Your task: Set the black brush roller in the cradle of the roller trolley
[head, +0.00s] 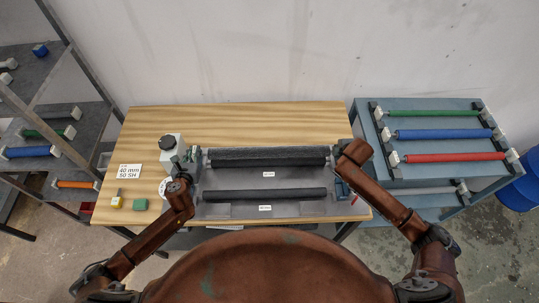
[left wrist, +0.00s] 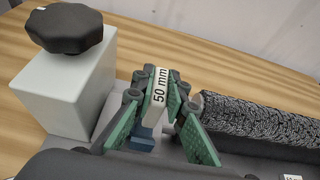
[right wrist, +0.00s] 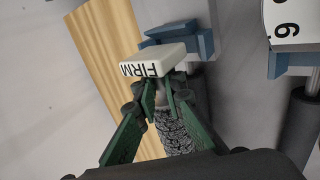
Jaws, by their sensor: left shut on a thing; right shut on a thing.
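The black brush roller (head: 265,152) has a rough, speckled surface and lies across the back of the plate processor (head: 235,178) on the wooden table. My left gripper (left wrist: 158,95) is shut on its left end, at a white block marked "50 mm" (left wrist: 159,86). My right gripper (right wrist: 165,88) is shut on its right end, by a white block marked "FIRM" (right wrist: 153,61); the textured roller (right wrist: 174,132) shows below. Blue brackets (right wrist: 178,38) are close to that block. I cannot tell whether the roller rests or is lifted. The roller trolley (head: 372,135) stands at the right.
The trolley's top holds green (head: 433,114), blue (head: 443,134) and red (head: 455,157) rollers. A smooth black roller (head: 265,195) lies at the processor's front. A pale box with a black knob (head: 171,147) stands at its left. A shelf rack (head: 60,110) is at far left.

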